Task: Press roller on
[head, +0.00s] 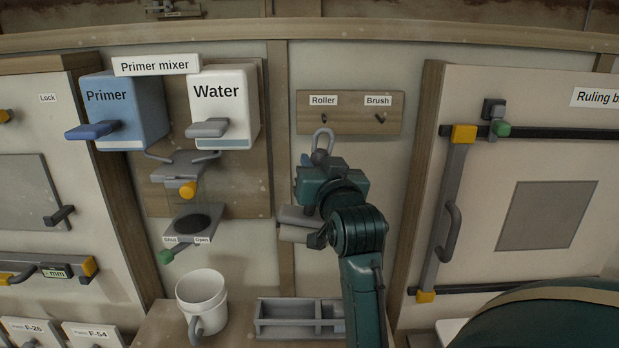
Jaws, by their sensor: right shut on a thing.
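My right gripper (308,176) is in front of the wall below the hook board (350,126). It is shut on the roller, whose grey loop (322,137) shows above the jaws and whose grey roll (295,226) shows below. The middle of the roller is hidden by my gripper and arm. The peg under the "Roller" label (323,100) is just above the loop; I cannot tell whether they touch. The peg under the "Brush" label (377,101) is bare. My left gripper is not in view.
A primer mixer with a blue Primer tank (125,115) and a white Water tank (228,105) is at left. Below stand a white mug (203,292) and a grey tray (288,325). A panel with a grey square (545,215) is at right.

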